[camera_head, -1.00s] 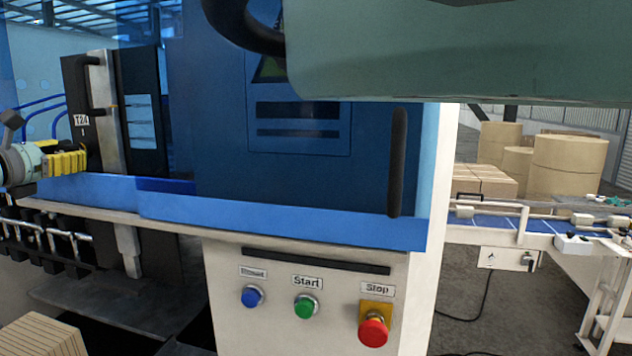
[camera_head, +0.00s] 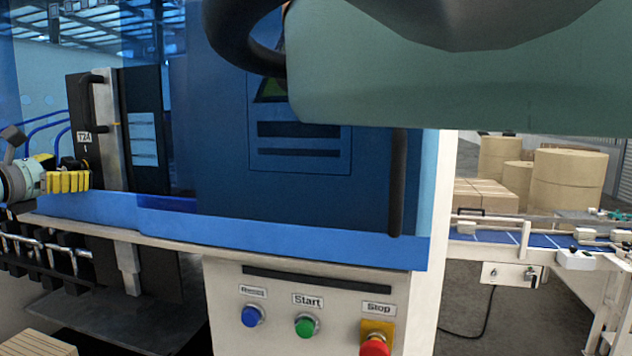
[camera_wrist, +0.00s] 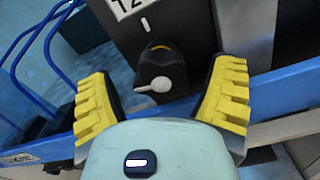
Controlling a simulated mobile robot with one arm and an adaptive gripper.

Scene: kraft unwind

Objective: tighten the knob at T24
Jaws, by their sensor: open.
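The T24 label (camera_head: 84,137) is on a dark upright panel at the left of the head view. In the wrist view the label (camera_wrist: 130,6) is partly cut off at the top. Below it is a black knob (camera_wrist: 158,66) with a light, round-ended pointer and a yellow mark at its upper edge. A short white line is on the panel above the knob. My gripper (camera_wrist: 165,92) is open, with its yellow ribbed fingers apart on either side of the knob. In the head view my gripper (camera_head: 68,182) is at the far left, beside the panel, and hides the knob there.
A blue rail (camera_head: 90,202) runs below the panel. Blue hoses (camera_wrist: 38,50) curve at the left of the wrist view. A control box front carries a blue button (camera_head: 251,315), green Start (camera_head: 306,325) and red Stop (camera_head: 374,346). A conveyor (camera_head: 550,239) and cartons (camera_head: 484,196) stand at right.

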